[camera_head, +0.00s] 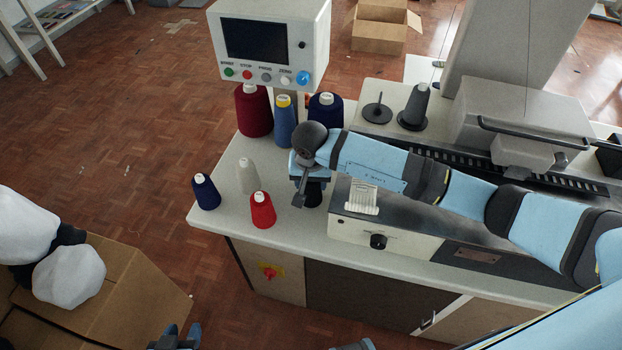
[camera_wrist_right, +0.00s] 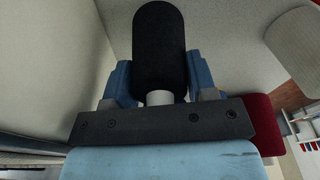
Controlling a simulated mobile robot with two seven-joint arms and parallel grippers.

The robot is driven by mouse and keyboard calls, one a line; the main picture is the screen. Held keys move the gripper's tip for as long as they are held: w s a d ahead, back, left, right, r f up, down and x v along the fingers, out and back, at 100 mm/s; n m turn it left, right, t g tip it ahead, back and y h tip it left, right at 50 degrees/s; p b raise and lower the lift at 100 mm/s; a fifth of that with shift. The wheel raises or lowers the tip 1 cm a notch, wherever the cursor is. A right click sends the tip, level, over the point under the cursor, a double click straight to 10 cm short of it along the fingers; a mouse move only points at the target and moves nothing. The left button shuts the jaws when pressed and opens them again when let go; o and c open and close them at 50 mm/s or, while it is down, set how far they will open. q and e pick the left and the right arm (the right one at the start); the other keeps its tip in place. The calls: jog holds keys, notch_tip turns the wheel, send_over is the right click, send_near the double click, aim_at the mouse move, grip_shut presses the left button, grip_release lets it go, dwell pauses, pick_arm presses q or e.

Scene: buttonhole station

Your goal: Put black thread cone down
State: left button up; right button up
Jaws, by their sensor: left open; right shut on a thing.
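My right gripper (camera_head: 308,168) is over the white table, between the cones and the sewing machine. It is shut on a black thread cone (camera_head: 316,193), which shows below it, partly hidden by the wrist. In the right wrist view the black cone (camera_wrist_right: 158,48) sits between the two blue fingers (camera_wrist_right: 155,88), with its pale core end toward the palm. I cannot tell whether the cone's base touches the table. My left gripper (camera_head: 177,339) is open at the bottom edge of the head view, cut off by the frame and away from the table.
Red (camera_head: 263,212), white (camera_head: 248,177) and navy (camera_head: 205,193) cones stand left of the right gripper. Dark red (camera_head: 253,110), blue (camera_head: 284,122) and navy (camera_head: 326,108) ones stand behind. A grey cone (camera_head: 415,106) stands near an empty spindle (camera_head: 377,110).

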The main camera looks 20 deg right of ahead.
jog(key=shift+f, duration=0.2)
jog(key=o, duration=1)
jog(key=shift+c, duration=0.2)
jog(key=shift+r, duration=0.15)
jog(key=shift+r, duration=0.25)
jog(key=r, duration=0.7)
jog(key=s+r, duration=0.1)
jog(key=r, duration=0.2)
jog(key=shift+a+r+b, duration=0.15)
jog(key=shift+a+b, duration=0.1)
jog(key=shift+b, duration=0.05)
jog(key=shift+s+r, duration=0.2)
jog(key=shift+r, duration=0.45)
